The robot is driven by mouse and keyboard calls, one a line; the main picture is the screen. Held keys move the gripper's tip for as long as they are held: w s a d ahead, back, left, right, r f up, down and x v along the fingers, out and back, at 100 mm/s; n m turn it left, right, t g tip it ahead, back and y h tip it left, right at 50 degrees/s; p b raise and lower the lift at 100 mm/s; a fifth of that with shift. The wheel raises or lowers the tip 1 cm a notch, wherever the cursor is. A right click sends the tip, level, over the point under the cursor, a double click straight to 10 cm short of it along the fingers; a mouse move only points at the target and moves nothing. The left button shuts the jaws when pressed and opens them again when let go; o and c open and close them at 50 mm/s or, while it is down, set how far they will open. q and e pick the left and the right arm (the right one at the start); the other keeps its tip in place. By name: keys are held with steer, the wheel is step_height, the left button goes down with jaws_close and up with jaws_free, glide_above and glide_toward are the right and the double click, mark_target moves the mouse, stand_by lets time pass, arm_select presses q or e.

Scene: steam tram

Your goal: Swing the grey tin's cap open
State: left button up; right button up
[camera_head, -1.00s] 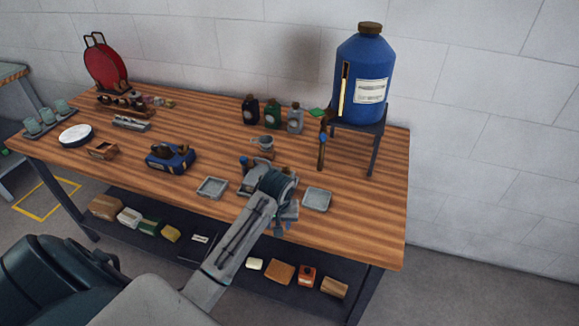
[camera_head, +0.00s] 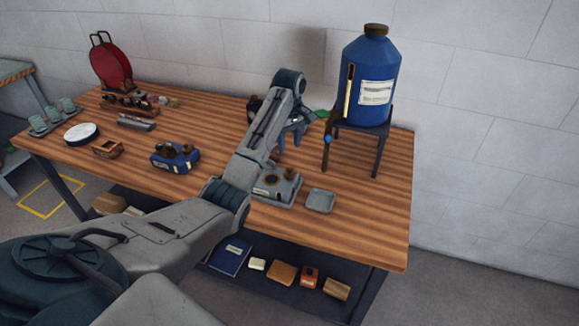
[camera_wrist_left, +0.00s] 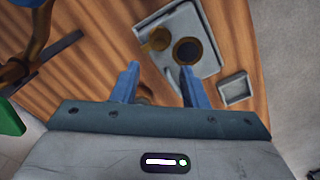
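My left gripper (camera_head: 290,140) hangs over the back middle of the table, in front of the row of tins. In the left wrist view the two blue fingers of the left gripper (camera_wrist_left: 161,85) stand wide apart, with nothing held between them. The grey tin does not show clearly now; the gripper and forearm cover its place in the head view. A small brownish round part (camera_wrist_left: 145,98) shows low between the fingers; I cannot tell what it belongs to. The cap's state is hidden. My right gripper is not in view.
A dark tin (camera_head: 254,104) shows just left of my forearm. A big blue canister (camera_head: 371,70) stands on a dark stand (camera_head: 383,137) to the right. A grey box with brown knob (camera_head: 277,186) and a grey tray (camera_head: 320,201) lie in front. The right front tabletop is clear.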

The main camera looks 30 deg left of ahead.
mark_target(289, 168)
arm_select(q)
step_height(289, 168, down, 9)
steer(key=p, duration=0.2)
steer(key=shift+r+p, duration=0.15)
steer(key=shift+p, duration=0.15)
steer(key=shift+f, duration=0.85)
steer(key=c, duration=0.8)
jaws_close()
